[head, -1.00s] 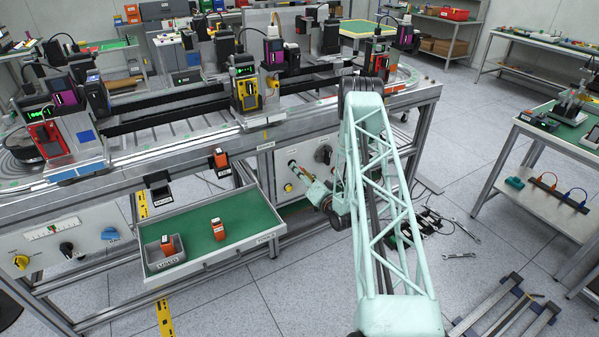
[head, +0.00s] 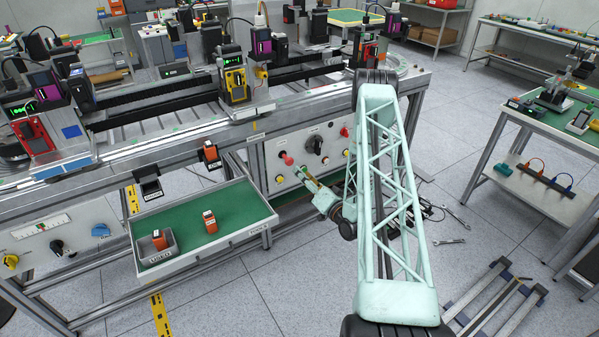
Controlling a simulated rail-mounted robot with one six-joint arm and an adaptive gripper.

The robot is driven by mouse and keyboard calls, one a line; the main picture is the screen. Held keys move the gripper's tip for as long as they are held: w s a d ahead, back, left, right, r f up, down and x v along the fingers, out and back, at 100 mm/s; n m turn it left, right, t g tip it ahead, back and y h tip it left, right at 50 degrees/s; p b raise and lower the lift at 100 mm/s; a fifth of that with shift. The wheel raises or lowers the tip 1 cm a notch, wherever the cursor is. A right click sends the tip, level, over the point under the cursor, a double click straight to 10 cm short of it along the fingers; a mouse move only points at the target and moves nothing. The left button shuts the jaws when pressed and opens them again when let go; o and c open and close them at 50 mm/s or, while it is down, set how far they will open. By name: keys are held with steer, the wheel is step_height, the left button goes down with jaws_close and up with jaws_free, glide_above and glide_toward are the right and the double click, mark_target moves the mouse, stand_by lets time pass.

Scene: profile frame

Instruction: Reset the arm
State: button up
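My arm is the pale green lattice link in the head view, reaching from the lower right up to a dark joint and back down toward the bench's front panel. My gripper (head: 306,175) is at the end of the short pale green wrist, in front of the bench's front panel (head: 262,160). It points up and left, close to a red knob (head: 287,159). I cannot tell whether it touches the knob. The fingers are too small to tell whether they are open or shut, and I see nothing clearly held.
Left of my gripper, a green tray (head: 240,205) juts out with an orange block (head: 210,221) and a grey bin (head: 158,248) on it. A black dial (head: 314,145) is on the panel. Wrenches (head: 450,241) and a metal frame (head: 492,300) lie on the floor at right.

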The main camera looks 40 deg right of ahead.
steer(key=shift+s+a, duration=0.1)
steer(key=shift+s, duration=0.3)
steer(key=shift+r, duration=0.1)
stand_by(0.4)
